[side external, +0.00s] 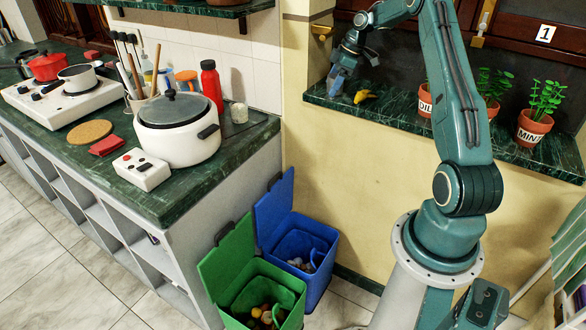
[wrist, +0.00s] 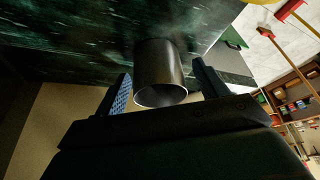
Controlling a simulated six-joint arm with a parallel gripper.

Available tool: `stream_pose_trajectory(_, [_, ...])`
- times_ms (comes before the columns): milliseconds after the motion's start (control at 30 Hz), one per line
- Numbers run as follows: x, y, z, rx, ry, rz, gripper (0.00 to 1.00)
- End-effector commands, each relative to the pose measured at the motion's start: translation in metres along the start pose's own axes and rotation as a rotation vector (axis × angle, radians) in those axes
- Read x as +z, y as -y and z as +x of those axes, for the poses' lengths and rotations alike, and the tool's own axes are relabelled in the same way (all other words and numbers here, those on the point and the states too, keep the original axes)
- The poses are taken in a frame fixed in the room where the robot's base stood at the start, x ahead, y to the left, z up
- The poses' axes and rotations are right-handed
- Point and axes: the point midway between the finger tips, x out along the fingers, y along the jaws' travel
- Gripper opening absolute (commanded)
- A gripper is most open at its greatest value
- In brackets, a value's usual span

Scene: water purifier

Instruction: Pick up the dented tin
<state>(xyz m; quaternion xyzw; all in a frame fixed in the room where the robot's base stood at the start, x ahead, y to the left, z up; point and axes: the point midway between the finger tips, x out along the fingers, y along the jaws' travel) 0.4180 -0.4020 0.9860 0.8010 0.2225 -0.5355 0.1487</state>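The tin (wrist: 160,68), a dark grey metal cylinder with its open end facing the camera, shows in the wrist view. It stands against the dark green marble surface. My gripper (wrist: 161,78) is open, with one finger on each side of the tin and a visible gap on both sides. No dent is clear from this angle. In the side view my gripper (side external: 341,80) is low over the left end of the green marble ledge (side external: 400,124). The tin is not clearly made out there.
A yellow banana-like item (side external: 368,95) lies on the ledge just right of my gripper. Potted herbs, including the mint pot (side external: 533,127), stand further right. A blue bin (side external: 299,240) and a green bin (side external: 256,290) stand open below. The counter with a white pot (side external: 179,130) is left.

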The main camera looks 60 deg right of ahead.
Motion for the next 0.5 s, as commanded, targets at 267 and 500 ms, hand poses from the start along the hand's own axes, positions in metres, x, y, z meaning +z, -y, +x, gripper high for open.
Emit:
stream_pose_trajectory(267, [0.0000, 0.0000, -0.0003, 0.000, 0.000, 0.000, 0.24])
stream_pose_trajectory(500, [-0.0001, -0.0001, -0.0006, 0.001, 0.000, 0.000, 0.24])
